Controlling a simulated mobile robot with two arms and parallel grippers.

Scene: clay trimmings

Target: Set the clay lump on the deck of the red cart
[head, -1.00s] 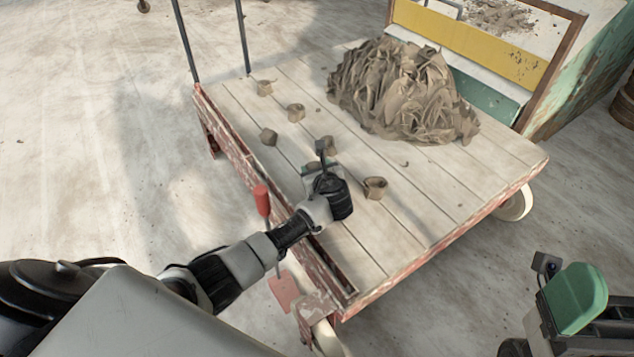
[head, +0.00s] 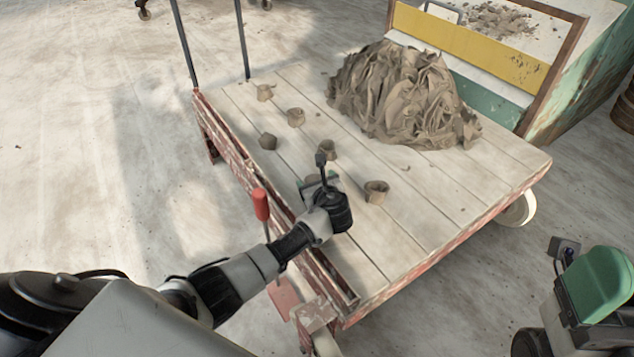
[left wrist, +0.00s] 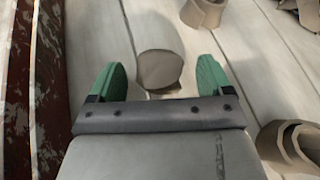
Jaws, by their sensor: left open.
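The red cart's pale plank deck (head: 430,215) fills the middle of the head view. A rounded brown clay lump (left wrist: 158,70) rests on the planks in the left wrist view. It also shows in the head view (head: 311,180), partly hidden by my left gripper (head: 318,181). That gripper is open, low over the deck near its red edge. In the left wrist view its two green fingers (left wrist: 158,78) stand either side of the lump, with a visible gap on each side. My right gripper (head: 598,284) is at the lower right, off the cart; its jaw opening is not clear.
A large heap of clay trimmings (head: 400,95) sits at the deck's far side. A red-handled lever (head: 261,204) stands by the near edge. A bin (head: 575,85) stands behind.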

